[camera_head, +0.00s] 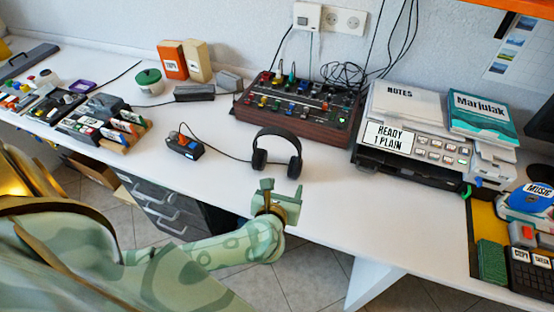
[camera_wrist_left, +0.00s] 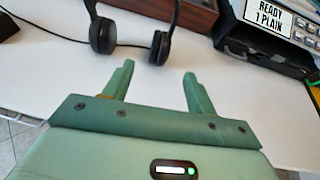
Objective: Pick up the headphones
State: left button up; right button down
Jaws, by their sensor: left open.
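The black headphones (camera_head: 277,133) stand on the white table in the head view, with the band up and the two ear cups low. They also show in the left wrist view (camera_wrist_left: 160,47), at the top, where the upper band is cut off. My left gripper (camera_head: 281,190) is at the table's front edge, just in front of the headphones and apart from them. In the left wrist view its two green fingers (camera_wrist_left: 160,75) are spread, empty, and point toward the ear cups. My right gripper is not in view.
A mixer with coloured knobs (camera_head: 299,105) stands behind the headphones, and a printer (camera_head: 413,150) is to the right. A small dark device (camera_head: 185,145) with a cable lies to the left.

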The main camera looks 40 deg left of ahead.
aim_at(295, 165)
pick_arm(q)
jog(key=b+x, duration=0.2)
jog(key=x, duration=0.6)
jog(key=shift+w+f, duration=0.15)
jog(key=shift+w, duration=0.15)
jog(key=b+x, duration=0.2)
jog(key=x, duration=0.3)
jog(key=shift+w+f, duration=0.2)
jog(key=shift+f, duration=0.05)
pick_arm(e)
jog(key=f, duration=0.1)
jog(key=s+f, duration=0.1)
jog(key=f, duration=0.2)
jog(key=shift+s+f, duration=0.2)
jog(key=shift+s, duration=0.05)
pick_arm(q)
jog(key=shift+s+r, duration=0.1)
jog(key=c, duration=1)
jog(key=shift+c, duration=0.9)
jog(key=shift+r, duration=0.1)
